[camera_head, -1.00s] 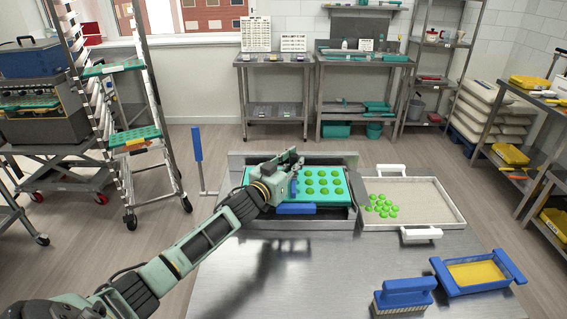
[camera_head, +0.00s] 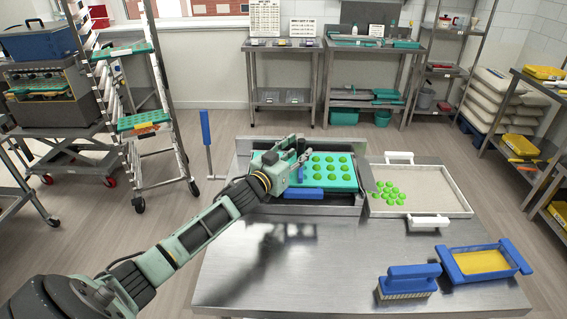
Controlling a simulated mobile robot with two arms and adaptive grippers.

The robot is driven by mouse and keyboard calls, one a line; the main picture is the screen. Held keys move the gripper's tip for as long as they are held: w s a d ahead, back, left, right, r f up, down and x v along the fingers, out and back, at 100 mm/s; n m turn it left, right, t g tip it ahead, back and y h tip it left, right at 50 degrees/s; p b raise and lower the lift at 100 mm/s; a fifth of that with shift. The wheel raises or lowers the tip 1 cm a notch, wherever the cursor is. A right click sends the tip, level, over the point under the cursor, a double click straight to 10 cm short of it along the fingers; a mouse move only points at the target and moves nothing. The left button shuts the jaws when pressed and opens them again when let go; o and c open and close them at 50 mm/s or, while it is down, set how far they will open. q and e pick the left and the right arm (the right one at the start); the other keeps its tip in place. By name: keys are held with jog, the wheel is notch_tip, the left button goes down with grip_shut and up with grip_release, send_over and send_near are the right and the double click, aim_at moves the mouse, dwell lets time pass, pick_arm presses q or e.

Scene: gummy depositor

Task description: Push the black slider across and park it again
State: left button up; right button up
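A teal mould (camera_head: 335,176) with rows of round green gummies lies in the metal depositor frame (camera_head: 353,209) on the steel table. My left gripper (camera_head: 303,156) reaches in from the left and sits over the left part of the mould, hiding some of it. Its dark fingers are small and seen side-on, so I cannot tell how far they are apart. I cannot clearly make out the black slider; the gripper may hide it. A blue block (camera_head: 298,193) is at the mould's front edge. My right gripper is out of view.
A white-framed tray (camera_head: 440,182) with loose green gummies stands right of the depositor, beside a dark plate (camera_head: 366,179). A blue brush (camera_head: 407,282) and a blue-framed yellow tray (camera_head: 516,259) are at front right. The table's front middle is clear.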

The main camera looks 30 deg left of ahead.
pick_arm(q)
jog(key=s, duration=0.9)
jog(key=shift+s+a, duration=0.2)
jog(key=shift+s, duration=0.15)
